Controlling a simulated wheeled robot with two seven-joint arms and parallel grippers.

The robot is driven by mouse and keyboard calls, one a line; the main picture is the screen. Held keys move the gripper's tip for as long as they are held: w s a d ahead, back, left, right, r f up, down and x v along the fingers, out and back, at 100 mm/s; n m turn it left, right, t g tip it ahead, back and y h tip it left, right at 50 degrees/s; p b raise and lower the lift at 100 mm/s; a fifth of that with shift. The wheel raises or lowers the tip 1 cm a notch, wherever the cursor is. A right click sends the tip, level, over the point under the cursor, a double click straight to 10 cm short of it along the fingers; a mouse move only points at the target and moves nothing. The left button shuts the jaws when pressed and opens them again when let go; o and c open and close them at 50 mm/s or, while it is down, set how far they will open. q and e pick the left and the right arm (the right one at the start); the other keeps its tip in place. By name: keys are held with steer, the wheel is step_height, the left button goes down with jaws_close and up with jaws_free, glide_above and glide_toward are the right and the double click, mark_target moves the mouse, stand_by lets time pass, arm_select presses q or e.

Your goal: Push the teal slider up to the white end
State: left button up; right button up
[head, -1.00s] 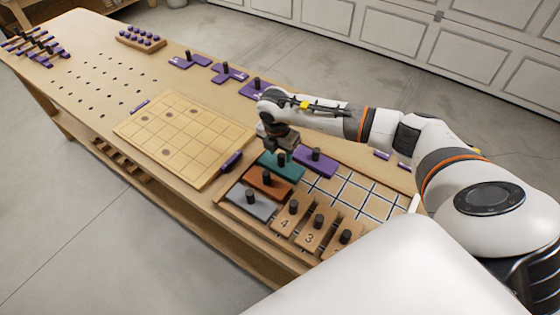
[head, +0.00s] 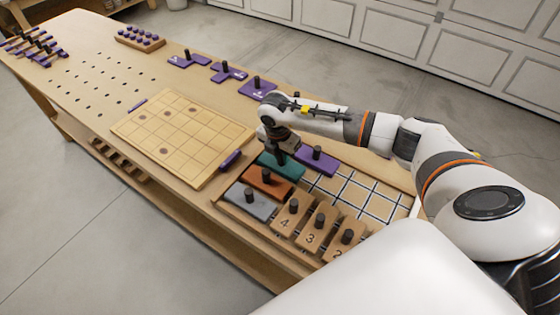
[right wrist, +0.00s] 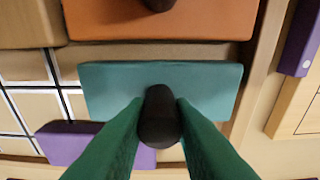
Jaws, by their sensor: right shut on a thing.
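The teal slider (head: 291,172) lies at the left end of the gridded tray, between the orange slider (head: 268,183) and a purple slider (head: 317,162). A white strip (head: 416,206) shows at the tray's right end. My right gripper (head: 280,158) is down at the teal slider, shut on its black knob. The right wrist view shows the knob (right wrist: 160,117) between the two green fingers, with the teal block (right wrist: 210,88) lying flat beneath. My left gripper is out of view.
A grey slider (head: 250,203) and several numbered wooden sliders (head: 293,224) occupy the tray's near side. Bare grid cells (head: 350,190) lie right of the teal and purple sliders. A wooden grid board (head: 180,135) lies left of the tray.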

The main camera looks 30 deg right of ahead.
mark_target(298, 170)
steer(key=shift+s+d+p, duration=0.35)
steer(key=shift+s+p, duration=0.05)
steer(key=shift+s, duration=0.4)
steer(key=shift+s+d+p, duration=0.3)
steer(key=shift+s+p, duration=0.05)
steer(key=shift+s, duration=0.45)
steer(key=shift+s+d+p, duration=0.35)
steer(key=shift+s+p, duration=0.05)
steer(key=shift+s, duration=0.4)
steer(key=shift+s+d+p, duration=0.2)
steer(key=shift+s+d, duration=0.1)
steer(key=shift+s, duration=0.35)
steer(key=shift+s+d+p, duration=0.2)
steer(key=shift+s+d, duration=0.05)
steer(key=shift+s, duration=0.45)
steer(key=shift+s+d+p, duration=0.2)
steer(key=shift+s+d, duration=0.05)
steer(key=shift+s, duration=0.3)
steer(key=shift+s+d+p, duration=0.15)
steer(key=shift+s+d, duration=0.05)
steer(key=shift+s, duration=0.3)
steer(key=shift+s+d+p, duration=0.2)
steer(key=shift+s+d, duration=0.15)
steer(key=shift+s, duration=0.5)
steer(key=shift+s+d+p, duration=0.15)
steer(key=shift+s+d, duration=0.2)
steer(key=shift+s, duration=0.55)
steer(key=shift+s+d+p, duration=0.2)
steer(key=shift+s+d, duration=0.15)
steer(key=shift+s, duration=0.5)
